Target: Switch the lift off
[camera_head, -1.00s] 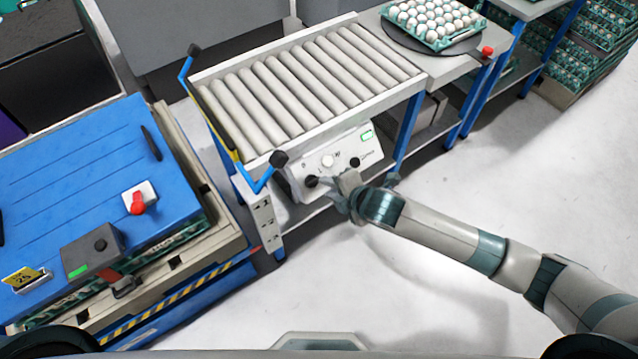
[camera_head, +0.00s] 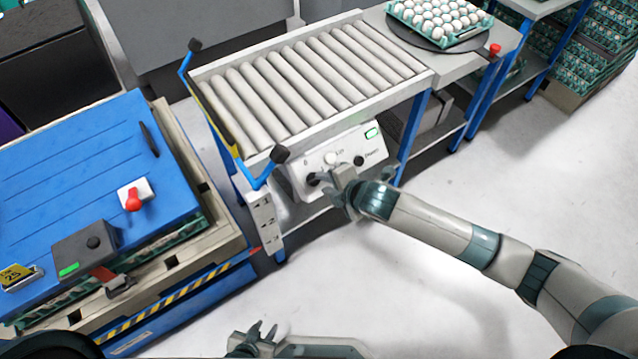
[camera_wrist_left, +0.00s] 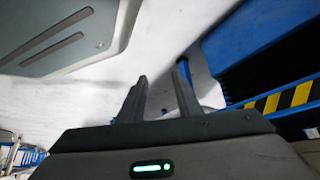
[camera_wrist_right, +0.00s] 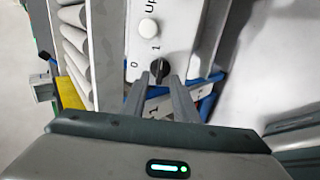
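The lift's white control panel (camera_head: 338,158) hangs below the front of the roller bed. It carries a black rotary knob (camera_head: 313,180) marked 0 and 1, a white button and another black control. In the right wrist view the knob (camera_wrist_right: 158,70) stands just past my fingertips, in line with the gap between them; its handle seems turned toward the 1. My right gripper (camera_head: 332,183) is open, close to the knob; I cannot tell whether it touches. My left gripper (camera_head: 258,336) is low at the bottom of the head view. It is open and empty in the left wrist view (camera_wrist_left: 159,80).
A blue-topped unit (camera_head: 80,190) with a red switch (camera_head: 134,200) and a dark box stands at the left. A tray of eggs (camera_head: 440,35) sits on a round plate at the back right. The floor at the right is clear.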

